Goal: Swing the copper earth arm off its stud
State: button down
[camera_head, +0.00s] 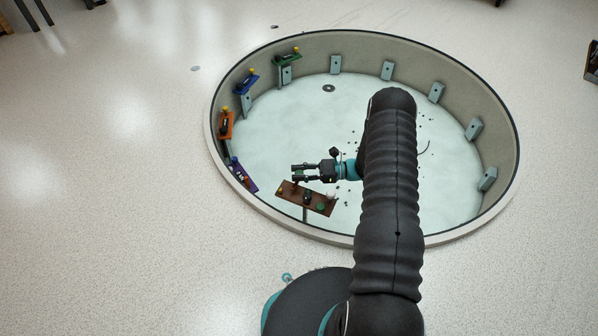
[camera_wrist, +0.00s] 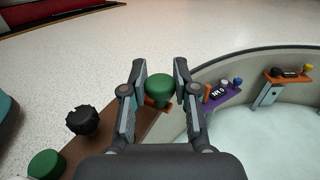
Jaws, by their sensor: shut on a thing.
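A brown board (camera_head: 290,194) stands at the near left of the round pit, and it also crosses the lower left of the wrist view (camera_wrist: 105,130). At its far end a green knob (camera_wrist: 160,92) sits above a small copper-orange piece (camera_wrist: 152,105), which looks like the earth arm. My gripper (camera_wrist: 160,70) has a finger on each side of the knob and is shut on it. In the head view my gripper (camera_head: 293,173) is over the board's far left part. The stud is hidden, and I cannot tell how the copper piece sits on it.
A black ribbed knob (camera_wrist: 83,121) and a green round cap (camera_wrist: 47,164) are on the same board. Purple (camera_head: 242,178), orange (camera_head: 226,124), blue (camera_head: 246,83) and green (camera_head: 287,58) shelves line the pit wall (camera_head: 440,70). Small dark bits lie on the pale pit floor (camera_head: 290,115).

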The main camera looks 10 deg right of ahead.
jog(key=c, duration=0.9)
grip_release()
jog(key=s+d, duration=0.2)
jog(key=d, duration=1)
jog(key=shift+r, duration=0.15)
jog(key=s+a+r+n+g+h+p, duration=0.1)
jog(key=s+a+r+n+g+h, duration=0.15)
jog(key=r, duration=0.75)
jog(key=s+a+r+n+g+h+p, duration=0.15)
jog(key=a+r+n+h, duration=0.25)
jog(key=r, duration=0.7)
jog(key=s+a+r+n+g+h+p, duration=0.1)
jog(key=s+a+r+n+h+p, duration=0.2)
jog(key=r, duration=0.7)
jog(key=s+a+r+n+t+h+p, duration=0.1)
jog(key=s+r+n+t+h, duration=0.2)
jog(key=s+r, duration=0.6)
jog(key=s+a+r+n+t+h+p, duration=0.1)
jog(key=s+r+n+t+h+p, duration=0.1)
jog(key=s+r+n+t+h, duration=0.2)
jog(key=s+r+n+h, duration=0.1)
jog(key=s+r+n, duration=0.2)
jog(key=s+r, duration=0.2)
jog(key=shift+s+a, duration=0.4)
jog(key=shift+s, duration=1.1)
